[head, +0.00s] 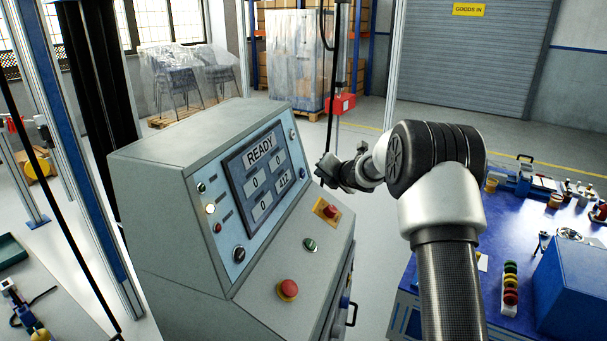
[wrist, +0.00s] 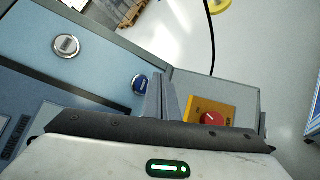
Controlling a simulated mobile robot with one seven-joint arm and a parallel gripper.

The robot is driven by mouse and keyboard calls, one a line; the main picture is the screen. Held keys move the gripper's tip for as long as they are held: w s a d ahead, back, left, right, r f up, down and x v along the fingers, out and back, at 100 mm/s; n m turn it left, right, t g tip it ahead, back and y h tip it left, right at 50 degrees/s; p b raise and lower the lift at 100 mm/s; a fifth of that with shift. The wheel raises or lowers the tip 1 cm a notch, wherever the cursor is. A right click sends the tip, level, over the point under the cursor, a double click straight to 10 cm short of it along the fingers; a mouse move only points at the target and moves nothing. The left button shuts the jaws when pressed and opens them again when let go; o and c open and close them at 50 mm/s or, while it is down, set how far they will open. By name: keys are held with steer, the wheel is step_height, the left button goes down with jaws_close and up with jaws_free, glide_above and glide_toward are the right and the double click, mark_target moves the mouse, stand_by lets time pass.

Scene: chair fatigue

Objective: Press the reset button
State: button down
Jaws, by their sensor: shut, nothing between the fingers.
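The grey control console (head: 185,180) stands left of my arm, its screen (head: 263,172) reading READY. No button label is readable as reset. A blue button (head: 303,174) sits at the panel's lower right, and a white button (head: 293,134) sits above it. In the wrist view the blue button (wrist: 140,84) is just left of my fingertips, and the white button (wrist: 66,46) is farther left. My gripper (head: 322,173) is shut and empty, close to the panel's right edge. In the wrist view the fingers (wrist: 164,90) overlap the panel edge; I cannot tell whether they touch it.
A red knob on a yellow plate (head: 330,210), a green button (head: 310,244) and a red mushroom button (head: 288,290) are on the console's lower slope. A blue workbench (head: 500,220) with tools and a blue box (head: 570,290) is at right.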

steer(key=d, duration=0.1)
steer(key=s+d, duration=0.1)
steer(key=shift+d+r, duration=0.3)
steer(key=shift+r, duration=0.05)
steer(key=shift+r, duration=0.1)
